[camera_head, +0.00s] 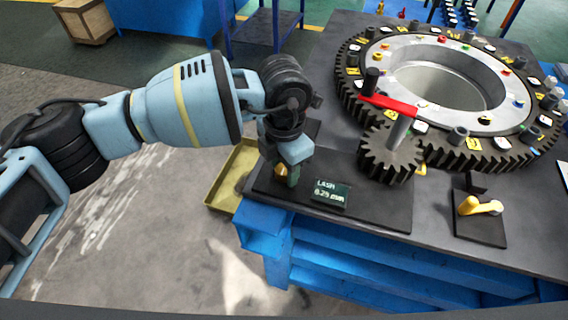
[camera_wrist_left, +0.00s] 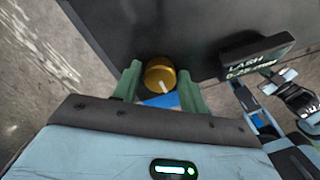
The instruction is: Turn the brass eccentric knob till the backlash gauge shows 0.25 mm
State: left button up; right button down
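The brass knob (camera_wrist_left: 160,74) is round with a white mark on its face; in the head view only a sliver of it (camera_head: 281,171) shows beside my gripper. My left gripper (camera_head: 290,176) points down over it at the plate's left end. In the left wrist view my left gripper's green fingers (camera_wrist_left: 160,84) stand on either side of the knob and appear to touch it. The backlash gauge (camera_head: 331,194) is a dark display beside the knob, reading LASH and what looks like 0.29 mm.
A small pinion gear (camera_head: 390,155) with a red crank arm (camera_head: 390,104) stands by the large ring gear (camera_head: 470,158). A yellow tray (camera_head: 229,180) lies beside the blue bench. Open floor is at the left.

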aim_at(284, 168)
pick_arm(q)
jog(key=shift+o, duration=1)
pick_arm(e)
jog(key=shift+s, duration=0.3)
pick_arm(q)
jog(key=shift+r, duration=0.1)
notch_tip(284, 168, up, 7)
jog(key=shift+f, duration=0.15)
jog(key=shift+r, duration=0.45)
pick_arm(e)
jog(key=shift+w, duration=0.3)
pick_arm(q)
jog(key=shift+s+f, duration=0.1)
pick_arm(e)
jog(key=shift+s+f, duration=0.1)
jog(key=shift+s, duration=0.1)
